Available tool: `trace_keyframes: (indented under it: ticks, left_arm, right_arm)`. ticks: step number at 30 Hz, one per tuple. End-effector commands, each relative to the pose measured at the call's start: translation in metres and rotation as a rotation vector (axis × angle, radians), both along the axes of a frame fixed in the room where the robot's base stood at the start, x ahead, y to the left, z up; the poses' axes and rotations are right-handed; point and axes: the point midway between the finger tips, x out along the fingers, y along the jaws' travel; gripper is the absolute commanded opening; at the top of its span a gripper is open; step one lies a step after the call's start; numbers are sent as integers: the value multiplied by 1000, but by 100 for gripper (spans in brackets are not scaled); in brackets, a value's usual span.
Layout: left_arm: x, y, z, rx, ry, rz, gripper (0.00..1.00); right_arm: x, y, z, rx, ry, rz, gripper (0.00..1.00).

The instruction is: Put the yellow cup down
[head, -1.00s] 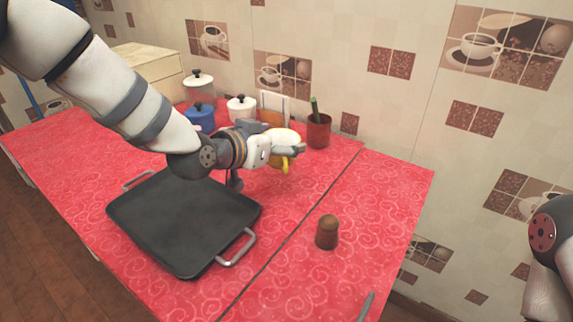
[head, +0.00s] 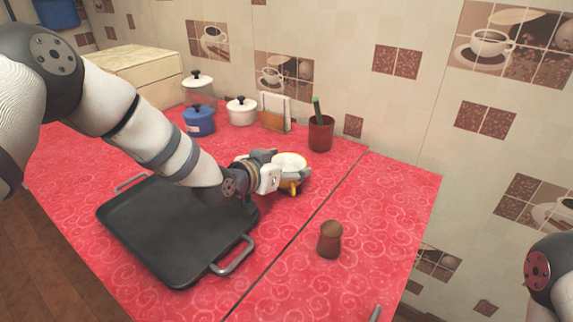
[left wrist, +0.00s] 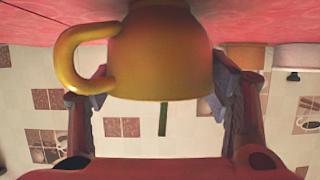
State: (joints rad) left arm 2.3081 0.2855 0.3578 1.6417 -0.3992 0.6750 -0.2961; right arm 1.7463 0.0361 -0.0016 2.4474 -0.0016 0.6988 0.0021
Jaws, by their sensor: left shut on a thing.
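The yellow cup (head: 290,166) is at the end of my left arm in the head view, over the red counter, upright with its pale inside showing. It also fills the top of the left wrist view (left wrist: 165,55), with its handle to the left. My left gripper (head: 272,168) is shut on the cup, with a finger on each side of it in the left wrist view (left wrist: 165,95). The cup is at or close to the red counter (head: 290,225); I cannot tell whether it touches. My right gripper is not in view; only part of my right arm shows at the right edge.
A black tray (head: 170,235) with metal handles lies left of the cup. A brown shaker (head: 330,239) stands in front. A red pot (head: 320,134), a napkin holder (head: 275,112), a white pot (head: 241,112) and a blue pot (head: 199,121) stand behind. Counter around the cup is clear.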

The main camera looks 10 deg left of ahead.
Motion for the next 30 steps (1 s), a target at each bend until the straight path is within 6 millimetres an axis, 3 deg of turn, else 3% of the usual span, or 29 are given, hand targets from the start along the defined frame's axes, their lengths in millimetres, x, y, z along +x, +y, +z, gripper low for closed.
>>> trace_keyframes:
  ticks: [10,11,13,23,27,30]
  left_arm:
    - [-2,0,-14,3,10,-2,38]
    - [-2,0,-15,3,12,-1,78]
    - [-2,0,-15,3,12,-1,91]
    - [-1,0,-9,1,4,-1,91]
    - [0,0,8,0,-3,1,91]
    - [-19,8,18,0,-3,0,91]
  right_arm:
    - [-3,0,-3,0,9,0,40]
    - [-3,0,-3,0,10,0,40]
    - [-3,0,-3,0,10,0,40]
    - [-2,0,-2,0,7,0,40]
    - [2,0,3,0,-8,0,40]
    - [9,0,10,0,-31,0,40]
